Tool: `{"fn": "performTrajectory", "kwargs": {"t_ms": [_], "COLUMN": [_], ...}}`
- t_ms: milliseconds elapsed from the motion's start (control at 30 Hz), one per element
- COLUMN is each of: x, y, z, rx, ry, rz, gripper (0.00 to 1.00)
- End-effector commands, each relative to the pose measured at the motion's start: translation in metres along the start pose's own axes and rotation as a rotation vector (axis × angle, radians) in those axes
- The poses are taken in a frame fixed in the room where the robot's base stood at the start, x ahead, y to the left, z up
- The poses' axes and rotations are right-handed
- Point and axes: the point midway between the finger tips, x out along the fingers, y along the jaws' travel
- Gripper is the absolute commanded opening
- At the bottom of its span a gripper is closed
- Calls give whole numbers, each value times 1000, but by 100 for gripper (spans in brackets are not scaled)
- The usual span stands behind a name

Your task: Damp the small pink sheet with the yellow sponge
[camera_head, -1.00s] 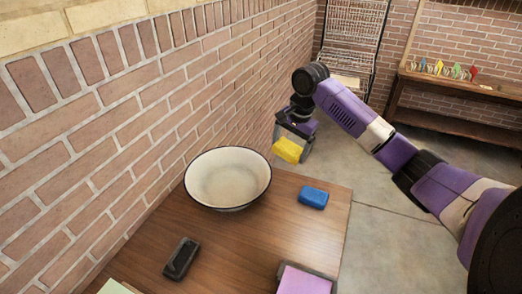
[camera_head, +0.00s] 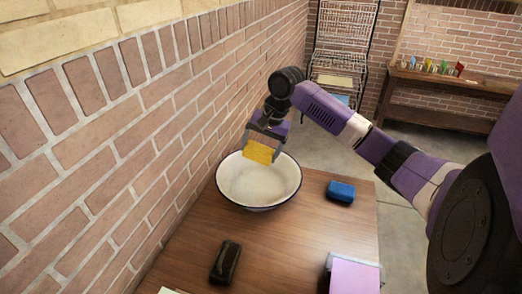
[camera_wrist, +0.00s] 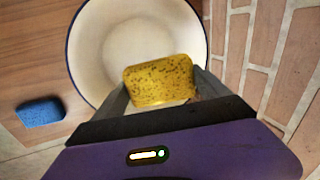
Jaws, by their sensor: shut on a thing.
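The yellow sponge (camera_head: 259,151) is gripped between the fingers of my gripper (camera_head: 263,146), over the back part of the white bowl. In the wrist view the sponge (camera_wrist: 158,80) shows between both fingertips, with the bowl (camera_wrist: 105,50) below it. The white bowl (camera_head: 258,187) with a dark rim stands on the wooden table near the brick wall. I cannot tell if the sponge touches anything in the bowl. A small pink sheet (camera_head: 354,277) lies at the front right of the table, on a grey-edged holder, partly cut off by the picture's edge.
A blue sponge (camera_head: 341,191) lies right of the bowl; it also shows in the wrist view (camera_wrist: 40,112). A dark block (camera_head: 225,262) lies at the front left. The brick wall (camera_head: 130,140) runs close along the left. A wire rack (camera_head: 342,50) and a bench (camera_head: 440,85) stand behind.

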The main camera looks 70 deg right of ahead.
Motion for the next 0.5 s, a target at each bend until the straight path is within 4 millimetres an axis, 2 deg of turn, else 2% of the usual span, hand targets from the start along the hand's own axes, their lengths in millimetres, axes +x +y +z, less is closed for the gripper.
{"fn": "performTrajectory", "kwargs": {"t_ms": [500], "x": [41], "y": [13], "z": [1], "rx": [0], "ry": [1], "rz": [3], "gripper": [53]}}
